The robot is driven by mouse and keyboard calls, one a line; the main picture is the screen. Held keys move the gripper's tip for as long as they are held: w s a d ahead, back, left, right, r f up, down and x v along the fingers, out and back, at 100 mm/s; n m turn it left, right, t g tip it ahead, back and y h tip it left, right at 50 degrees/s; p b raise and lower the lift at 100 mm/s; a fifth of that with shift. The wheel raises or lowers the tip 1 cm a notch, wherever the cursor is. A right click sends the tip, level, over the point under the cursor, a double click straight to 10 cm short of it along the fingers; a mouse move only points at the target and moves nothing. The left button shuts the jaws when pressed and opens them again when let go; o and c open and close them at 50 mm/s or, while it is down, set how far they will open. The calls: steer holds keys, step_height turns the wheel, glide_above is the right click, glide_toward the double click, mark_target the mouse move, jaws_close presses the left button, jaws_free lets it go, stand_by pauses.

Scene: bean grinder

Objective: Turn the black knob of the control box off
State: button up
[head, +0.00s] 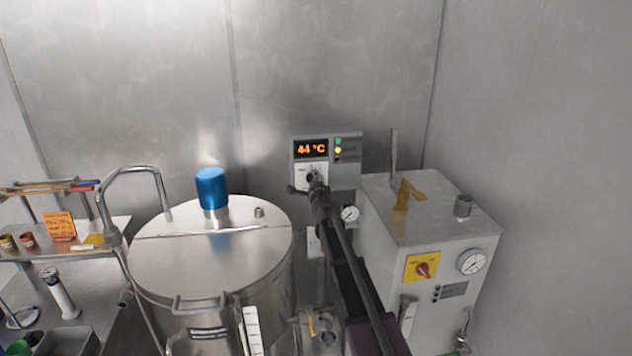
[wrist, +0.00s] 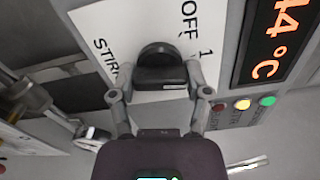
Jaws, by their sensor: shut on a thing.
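The grey control box (head: 347,150) is on the back wall, with an orange display reading 44 °C. Its black knob (wrist: 158,55) sits on a white plate (wrist: 110,28) printed with "OFF", "1" and letters that start "STIR". My gripper (wrist: 160,86) is at the knob and shut on it, one finger on each side. In the head view my gripper (head: 314,187) is in front of the plate and partly covers the knob. I cannot tell for sure which mark the knob points to.
A steel tank (head: 220,260) with a blue motor cap (head: 211,188) stands left of my arm. A white cabinet (head: 400,240) with a red-and-yellow switch (head: 423,268) and a gauge (head: 472,262) stands to the right. Indicator lamps (wrist: 242,104) are beside the display.

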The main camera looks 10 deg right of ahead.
steer(key=n, duration=0.5)
steer(key=shift+a+n, duration=0.1)
steer(key=shift+n, duration=0.2)
steer(key=n, duration=0.5)
steer(key=shift+r, duration=0.1)
steer(key=o, duration=1.2)
steer(key=shift+a, duration=0.1)
steer(key=shift+c, duration=0.2)
steer(key=shift+s, duration=0.15)
steer(key=shift+s, duration=0.2)
steer(key=s, duration=1.1)
steer(key=shift+s, duration=0.2)
